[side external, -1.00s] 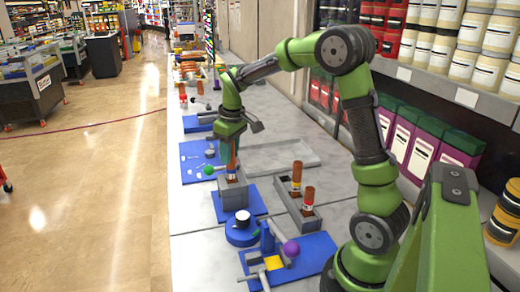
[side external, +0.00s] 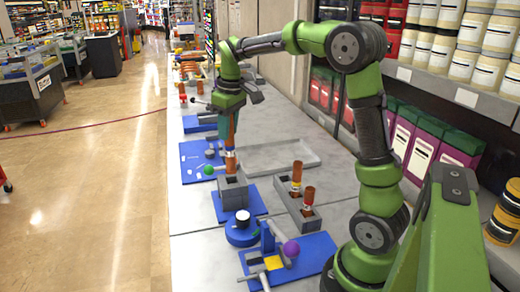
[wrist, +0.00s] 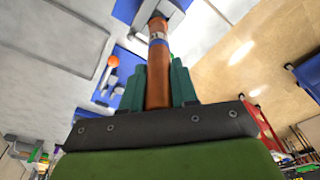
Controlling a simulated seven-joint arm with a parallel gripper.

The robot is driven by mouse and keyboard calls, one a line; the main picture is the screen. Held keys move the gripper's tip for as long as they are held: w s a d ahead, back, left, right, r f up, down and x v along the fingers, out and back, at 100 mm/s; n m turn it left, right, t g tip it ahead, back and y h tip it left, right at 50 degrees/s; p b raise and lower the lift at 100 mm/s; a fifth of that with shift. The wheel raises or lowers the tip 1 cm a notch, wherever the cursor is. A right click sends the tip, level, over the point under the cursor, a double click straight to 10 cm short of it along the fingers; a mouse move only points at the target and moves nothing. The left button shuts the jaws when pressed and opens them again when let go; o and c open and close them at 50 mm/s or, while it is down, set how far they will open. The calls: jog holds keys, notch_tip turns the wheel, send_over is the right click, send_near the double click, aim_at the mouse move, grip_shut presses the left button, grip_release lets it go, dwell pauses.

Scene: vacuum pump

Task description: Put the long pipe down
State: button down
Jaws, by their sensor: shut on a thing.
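A grey two-hole holder (side external: 292,210) with two shorter brown pipes stands to the right. A blue round part (side external: 241,235) and a purple-balled blue fixture (side external: 291,249) are in front. A green ball (side external: 208,170) is left. A shallow grey tray (side external: 285,156) lies empty behind.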

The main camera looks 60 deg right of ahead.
jog(key=s+d+f, duration=0.2)
jog(key=d, duration=2.3)
notch_tip(320, 180, down, 10)
jog(key=shift+s+a, duration=0.1)
jog(key=c, duration=0.9)
grip_release()
jog(key=shift+o, duration=0.2)
